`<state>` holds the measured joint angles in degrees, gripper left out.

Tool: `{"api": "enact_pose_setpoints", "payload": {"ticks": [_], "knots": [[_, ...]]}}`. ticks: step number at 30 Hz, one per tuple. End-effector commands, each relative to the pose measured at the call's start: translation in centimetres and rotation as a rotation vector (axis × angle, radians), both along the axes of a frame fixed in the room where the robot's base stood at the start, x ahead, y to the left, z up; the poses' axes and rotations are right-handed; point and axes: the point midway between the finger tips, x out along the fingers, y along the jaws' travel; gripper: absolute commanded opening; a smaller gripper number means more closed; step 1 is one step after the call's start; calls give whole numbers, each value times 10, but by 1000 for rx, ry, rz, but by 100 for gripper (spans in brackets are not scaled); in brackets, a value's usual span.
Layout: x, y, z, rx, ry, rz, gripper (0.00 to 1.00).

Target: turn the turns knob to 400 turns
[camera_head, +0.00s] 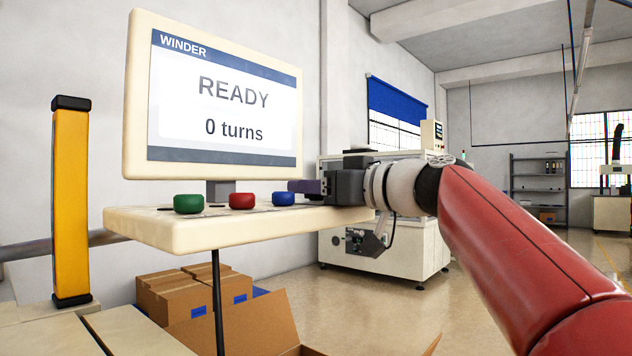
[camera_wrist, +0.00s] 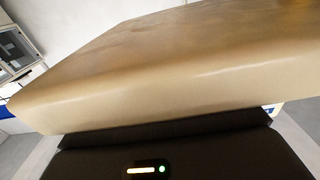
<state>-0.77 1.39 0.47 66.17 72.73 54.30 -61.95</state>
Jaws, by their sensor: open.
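The winder screen (camera_head: 222,100) reads "READY" and "0 turns". Below it is a cream panel (camera_head: 190,232) with a green button (camera_head: 188,203), a red button (camera_head: 242,201) and a blue button (camera_head: 284,198) in a row. My gripper (camera_head: 312,187) is open at the panel's right end, just right of the blue button. A purple piece shows at its front; I cannot tell whether it is a finger or a knob. No turns knob can be clearly made out. The wrist view shows the panel's rounded edge (camera_wrist: 200,85) close up, above a dark part with small lights.
A yellow post (camera_head: 71,200) with black ends stands at the left. Cardboard boxes (camera_head: 190,300) lie below the panel, around a thin black pole (camera_head: 217,300). A cream machine (camera_head: 400,250) stands behind my arm. Open floor lies to the right.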

Motion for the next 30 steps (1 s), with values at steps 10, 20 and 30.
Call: {"api": "enact_pose_setpoints", "payload": {"ticks": [10, 20, 30], "knots": [[2, 3, 0, 0, 0, -1, 53], [2, 3, 0, 0, 0, -1, 13], [4, 2, -1, 1, 1, 74, 13]]}}
